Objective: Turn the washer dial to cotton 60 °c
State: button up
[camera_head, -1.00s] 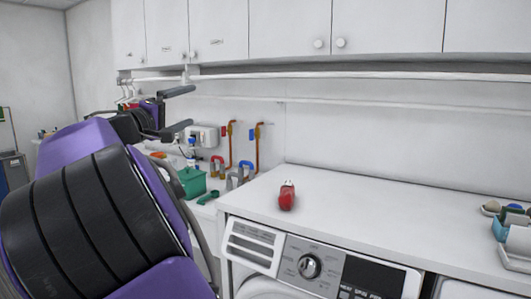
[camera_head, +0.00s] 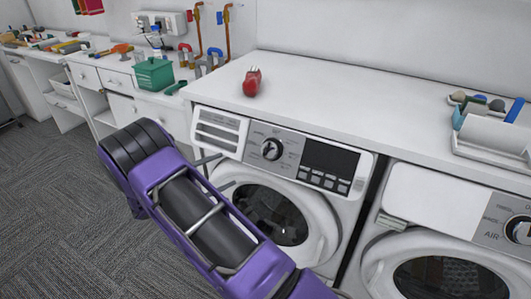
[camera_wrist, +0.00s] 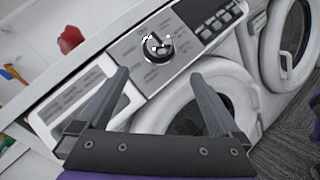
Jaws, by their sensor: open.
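The washer dial (camera_head: 271,149) is a round dark and silver knob on the grey control panel of the left white washer (camera_head: 318,215). Printed labels surround it, too small to read in the head view. In the wrist view the dial (camera_wrist: 157,46) is at the top centre, just beyond and between the fingertips, with bright glints on it. My gripper (camera_wrist: 160,76) is open and empty, its two fingers spread wide. In the head view my gripper (camera_head: 215,172) is left of and below the dial, in front of the washer, apart from it.
A second machine (camera_head: 445,245) stands at right. A green container (camera_head: 154,74) and tools are on the left bench. Carpet floor at left is free.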

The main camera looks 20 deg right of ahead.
aim_at(264, 153)
jog(key=w+d, duration=0.1)
jog(key=d, duration=0.4)
jog(key=w+d, duration=0.1)
jog(key=d, duration=0.4)
jog(key=w+d+p, duration=0.1)
jog(key=d, duration=0.4)
jog(key=shift+c, duration=0.3)
jog(key=shift+a, duration=0.1)
jog(key=c, duration=1.2)
